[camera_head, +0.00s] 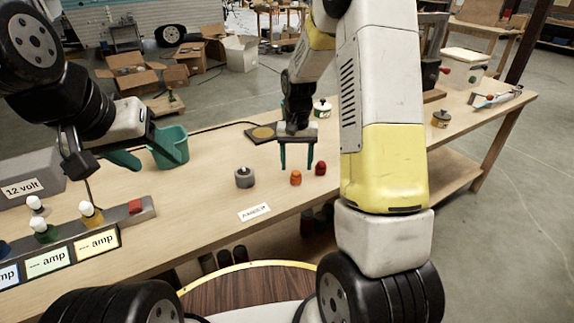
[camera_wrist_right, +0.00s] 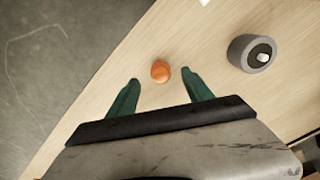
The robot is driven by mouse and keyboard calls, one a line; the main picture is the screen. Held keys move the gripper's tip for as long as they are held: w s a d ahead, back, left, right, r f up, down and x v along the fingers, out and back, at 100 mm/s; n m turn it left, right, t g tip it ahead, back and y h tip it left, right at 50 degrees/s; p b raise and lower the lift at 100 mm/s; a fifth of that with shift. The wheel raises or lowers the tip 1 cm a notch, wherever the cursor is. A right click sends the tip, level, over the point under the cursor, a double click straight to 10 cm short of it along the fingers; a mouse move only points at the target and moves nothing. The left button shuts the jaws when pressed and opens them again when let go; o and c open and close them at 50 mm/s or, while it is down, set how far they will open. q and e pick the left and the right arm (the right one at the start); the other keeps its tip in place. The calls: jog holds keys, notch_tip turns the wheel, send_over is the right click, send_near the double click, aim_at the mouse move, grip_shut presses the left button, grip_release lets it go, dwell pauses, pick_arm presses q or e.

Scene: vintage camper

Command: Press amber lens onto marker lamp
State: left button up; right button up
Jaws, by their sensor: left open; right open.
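The amber lens (camera_head: 296,178) is a small orange dome standing on the wooden bench near its front edge. In the right wrist view the lens (camera_wrist_right: 160,71) shows between and just beyond my fingertips. The marker lamp (camera_head: 244,178) is a short grey cylinder with a pale bulb on top, left of the lens. The lamp (camera_wrist_right: 252,54) shows uncovered in the right wrist view. My right gripper (camera_head: 297,170) is open and empty, its teal fingers pointing down at the lens without touching it. My left gripper (camera_head: 152,162) is open and empty at the left, beside a teal bucket.
A red lens (camera_head: 320,168) stands just right of the amber one. A lettered card (camera_head: 254,212) lies in front of the lamp. The teal bucket (camera_head: 170,150) stands at left. A fuse rack (camera_head: 70,251) and a grey 12 volt box (camera_head: 32,174) occupy the left end.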

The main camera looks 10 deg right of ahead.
aim_at(296, 172)
jog(key=shift+w+f, duration=0.2)
jog(key=shift+f, duration=1.1)
jog(key=shift+w+f, duration=0.15)
jog(key=shift+f, duration=1.15)
grip_shut()
